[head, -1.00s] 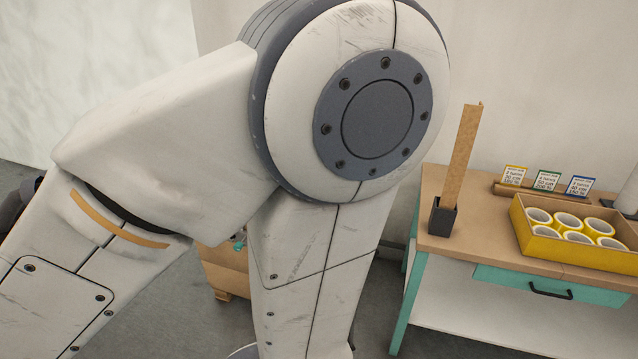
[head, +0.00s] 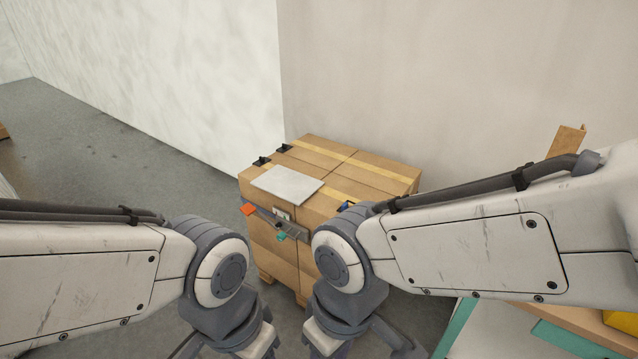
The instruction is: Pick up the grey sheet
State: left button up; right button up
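The grey sheet (head: 288,184) is a flat, pale rectangle. It lies on top of a stack of cardboard boxes (head: 370,178) in the middle of the head view, at the near left part of the top. Both my arms reach in from the sides, and their wrists are low in the picture, nearer to me than the stack. The fingers of both grippers are cut off below the bottom edge. Nothing is seen touching the sheet.
Yellow tape strips run across the boxes, with black clips (head: 283,148) at the far left edge. Orange and teal handled items hang at the stack's front. A pale wall stands behind. Open floor (head: 110,160) lies left. A teal-legged table (head: 459,326) is at lower right.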

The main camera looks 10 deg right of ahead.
aim_at(294, 186)
jog(key=z, duration=0.05)
jog(key=k, duration=0.6)
jog(key=u, duration=0.7)
jog(key=i, duration=1.55)
jog(key=z, duration=0.35)
